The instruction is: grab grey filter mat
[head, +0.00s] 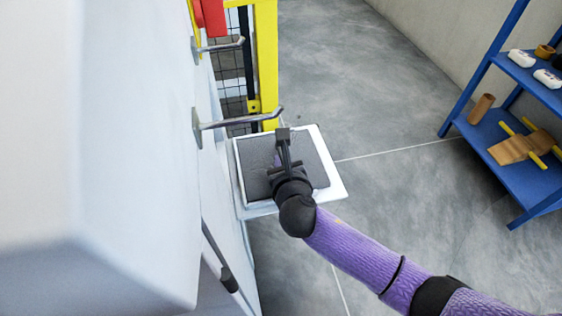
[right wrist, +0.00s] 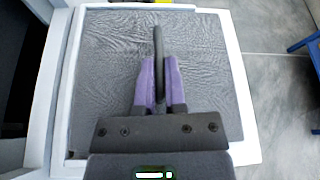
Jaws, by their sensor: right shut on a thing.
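The grey filter mat (head: 310,157) is a square, textured pad that lies in a white frame (head: 336,188) on the side of the white machine. It fills most of the right wrist view (right wrist: 105,60). My right gripper (head: 286,160) is over the middle of the mat. In the right wrist view its purple fingers (right wrist: 158,82) are closed on a slim dark bar (right wrist: 158,45) that stands out over the mat and looks like its handle. How the bar joins the mat is hidden. My left gripper is not in view.
The white machine (head: 110,130) stands close on the left, with metal handles (head: 235,120) sticking out above the frame. A yellow post (head: 266,60) with mesh stands behind. A blue shelf (head: 530,180) with several items is at the right. The grey floor between is clear.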

